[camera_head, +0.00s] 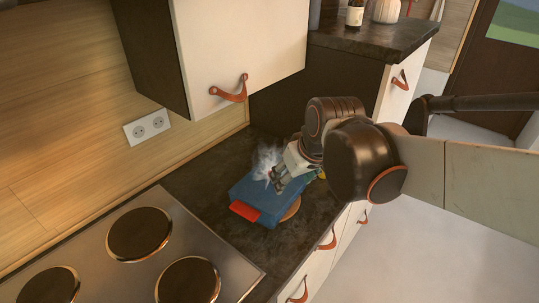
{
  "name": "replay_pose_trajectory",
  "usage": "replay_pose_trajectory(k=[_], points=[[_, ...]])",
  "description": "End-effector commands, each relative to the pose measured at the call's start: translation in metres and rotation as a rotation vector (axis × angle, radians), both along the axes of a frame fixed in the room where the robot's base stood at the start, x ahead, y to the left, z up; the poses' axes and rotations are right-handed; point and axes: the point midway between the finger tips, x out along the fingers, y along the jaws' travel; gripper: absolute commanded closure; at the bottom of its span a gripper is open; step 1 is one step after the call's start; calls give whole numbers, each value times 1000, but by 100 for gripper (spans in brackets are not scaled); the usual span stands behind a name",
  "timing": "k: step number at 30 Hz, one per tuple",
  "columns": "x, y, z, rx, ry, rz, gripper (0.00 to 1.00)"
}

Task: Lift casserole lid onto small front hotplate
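My gripper (277,183) points down over a flat blue object (257,196) with a red end piece (244,211), on the dark counter. I cannot tell if its fingers touch the blue object, or if they are open or shut. A pale, see-through shape (266,160) shows just behind the gripper. I cannot tell for certain which of these is the casserole lid. The hob (107,270) is at lower left. Its near right hotplate (188,281) is bare, and so is the one behind it (139,233). Another hotplate (48,287) is cut by the frame edge.
A round wooden board (293,209) is partly under the blue object. A wall cabinet (240,45) with a leather pull hangs above the counter. A raised counter (365,40) with a bottle (355,14) stands behind. Dark counter lies bare between blue object and hob.

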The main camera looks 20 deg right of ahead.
Motion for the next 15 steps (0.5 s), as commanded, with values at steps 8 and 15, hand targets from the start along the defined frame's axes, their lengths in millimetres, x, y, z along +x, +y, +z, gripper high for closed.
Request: replay_pose_trajectory(k=[8, 15], points=[[53, -4, 38, -2, 62, 78, 45], [72, -6, 40, 0, 86, 114, 45]])
